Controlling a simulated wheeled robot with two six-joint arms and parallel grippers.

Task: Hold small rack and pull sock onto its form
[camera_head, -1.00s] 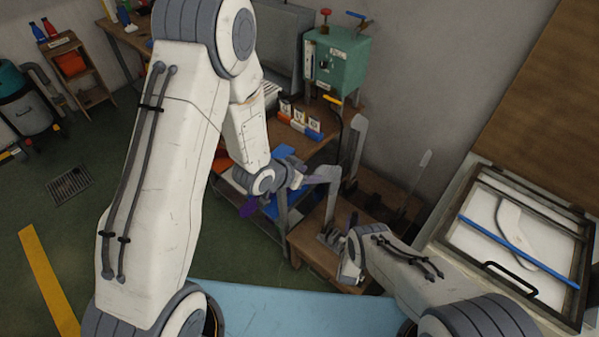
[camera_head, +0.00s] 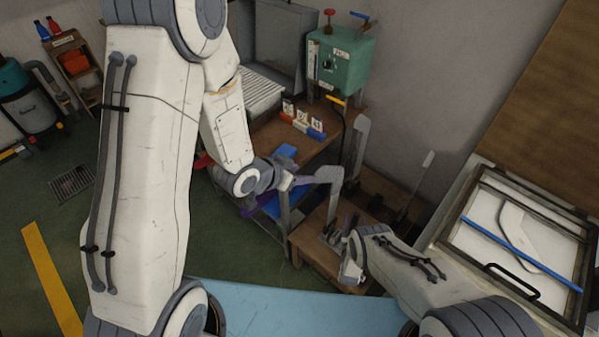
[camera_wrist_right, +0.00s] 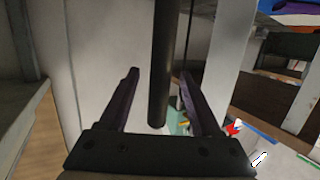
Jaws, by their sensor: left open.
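A grey L-shaped form (camera_head: 332,186) stands on a wooden rack (camera_head: 320,262) in the head view, its toe pointing left. My left gripper (camera_head: 303,182) is open just left of the form's toe; whether it touches is unclear. A purple cloth, likely the sock (camera_head: 252,209), shows partly behind my left wrist. My right gripper (camera_head: 340,232) is low beside the form's foot. In the right wrist view its two fingers (camera_wrist_right: 160,95) are apart, with a dark round post (camera_wrist_right: 160,65) between them and gaps visible on both sides.
A taller form (camera_head: 358,148) and a thin upright one (camera_head: 414,186) stand behind. A wooden bench (camera_head: 285,140) with a green box (camera_head: 341,62) is at the back. A glass-lidded case (camera_head: 515,235) is at right.

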